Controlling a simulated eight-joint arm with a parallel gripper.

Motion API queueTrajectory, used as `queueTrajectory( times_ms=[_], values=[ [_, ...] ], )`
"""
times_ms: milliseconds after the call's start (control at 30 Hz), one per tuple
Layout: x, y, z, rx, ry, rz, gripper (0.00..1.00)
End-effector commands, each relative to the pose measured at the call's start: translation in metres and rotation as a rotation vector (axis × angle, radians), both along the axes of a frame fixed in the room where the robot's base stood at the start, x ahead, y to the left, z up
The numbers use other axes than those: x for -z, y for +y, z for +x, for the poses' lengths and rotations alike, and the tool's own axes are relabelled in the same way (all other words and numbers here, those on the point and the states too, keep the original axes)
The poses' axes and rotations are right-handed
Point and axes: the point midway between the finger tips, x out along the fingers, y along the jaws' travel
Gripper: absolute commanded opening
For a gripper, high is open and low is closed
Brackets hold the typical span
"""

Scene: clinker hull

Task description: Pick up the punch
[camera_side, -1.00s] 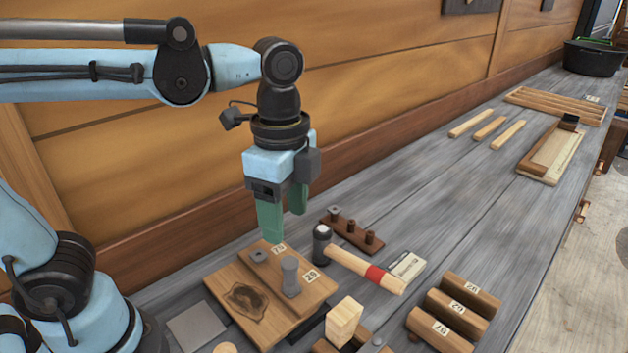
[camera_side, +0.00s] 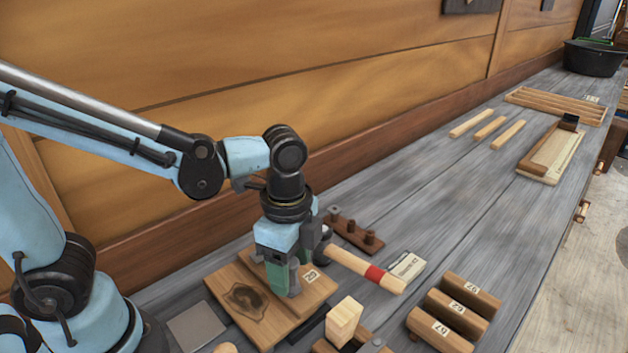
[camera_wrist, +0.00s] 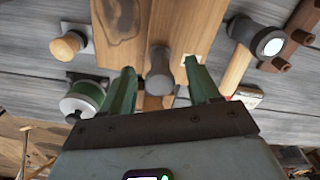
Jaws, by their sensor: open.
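The punch (camera_wrist: 159,72) is a grey, round, upright piece with a wider head, standing on a wooden block (camera_side: 318,291). In the wrist view it shows between the two green fingers of my gripper (camera_wrist: 159,68), with room on either side. In the side view my gripper (camera_side: 283,276) is low over the block, open around the punch. The punch (camera_side: 294,284) is partly hidden there by the fingers. I cannot tell whether a finger touches it.
A hammer with a red-banded handle (camera_side: 350,262) lies close on the right, its head beside my gripper. A dark peg rack (camera_side: 352,234) is behind it. Several numbered wooden blocks (camera_side: 460,305) and a pale upright block (camera_side: 343,320) stand in front.

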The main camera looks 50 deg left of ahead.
Motion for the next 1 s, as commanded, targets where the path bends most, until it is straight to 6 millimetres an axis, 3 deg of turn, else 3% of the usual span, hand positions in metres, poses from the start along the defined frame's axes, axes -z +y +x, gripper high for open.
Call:
queueTrajectory(
  times_ms=[133,433,833,1000],
  values=[
    [0.0106,0.0001,0.0002,0.0,0.0,-0.001,0.61],
    [0.0132,0.0003,-0.0001,0.0,0.0,-0.001,0.61],
    [0.013,0.0003,-0.0001,0.0,0.0,0.0,0.01],
    [0.0129,0.0003,-0.0001,0.0,0.0,0.0,0.0]
  ],
)
